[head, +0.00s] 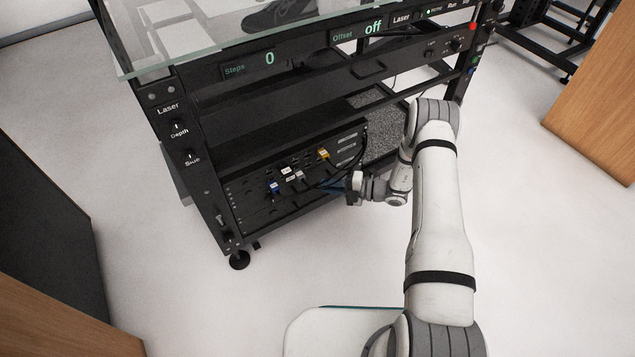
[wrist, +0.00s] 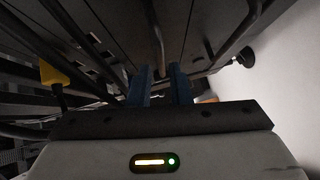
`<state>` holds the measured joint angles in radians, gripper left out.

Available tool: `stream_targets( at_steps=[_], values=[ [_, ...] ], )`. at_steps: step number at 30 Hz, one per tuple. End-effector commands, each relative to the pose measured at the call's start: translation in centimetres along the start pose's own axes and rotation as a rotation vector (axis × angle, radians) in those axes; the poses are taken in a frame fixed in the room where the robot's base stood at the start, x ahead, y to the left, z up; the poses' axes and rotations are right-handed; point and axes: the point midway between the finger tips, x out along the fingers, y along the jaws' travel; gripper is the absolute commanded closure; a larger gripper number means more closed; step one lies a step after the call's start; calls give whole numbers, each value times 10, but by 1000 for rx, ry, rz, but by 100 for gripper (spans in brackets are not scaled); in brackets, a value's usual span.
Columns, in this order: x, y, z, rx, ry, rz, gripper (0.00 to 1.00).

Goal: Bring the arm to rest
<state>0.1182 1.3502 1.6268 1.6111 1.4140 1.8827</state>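My arm (head: 437,205) reaches forward from the lower right of the head view and bends left at its far end. My gripper (head: 338,186) is low in front of the black rack, close to its lower panel (head: 295,175) and cables. In the wrist view, the two blue fingers of my gripper (wrist: 161,82) stand apart with a gap between them. I see nothing held in the gap. A dark cable or rod shows beyond the fingertips; I cannot tell how near it is.
The black rack (head: 205,190) carries a glass top (head: 160,50). Blue and yellow plugs (head: 323,154) with cables sit in its panel. A wooden cabinet (head: 600,110) stands at right, a dark cabinet (head: 45,235) at left. The pale floor (head: 520,230) to the right is clear.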

Motion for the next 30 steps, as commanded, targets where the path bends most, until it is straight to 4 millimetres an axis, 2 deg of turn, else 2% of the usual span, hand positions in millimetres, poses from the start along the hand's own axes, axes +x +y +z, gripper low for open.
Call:
stream_targets(
  at_steps=[1, 6, 23, 26, 29, 30],
  values=[
    [-9, 2, 0, 1, -2, 0, 82],
    [-23, 0, 0, 2, 0, 0, 82],
    [-24, 0, -1, 0, 3, -2, 82],
    [-26, 17, -3, -41, 19, -14, 82],
    [-30, 57, -11, -152, 66, -45, 82],
    [-33, 79, -16, -217, 94, -63, 82]
  ],
)
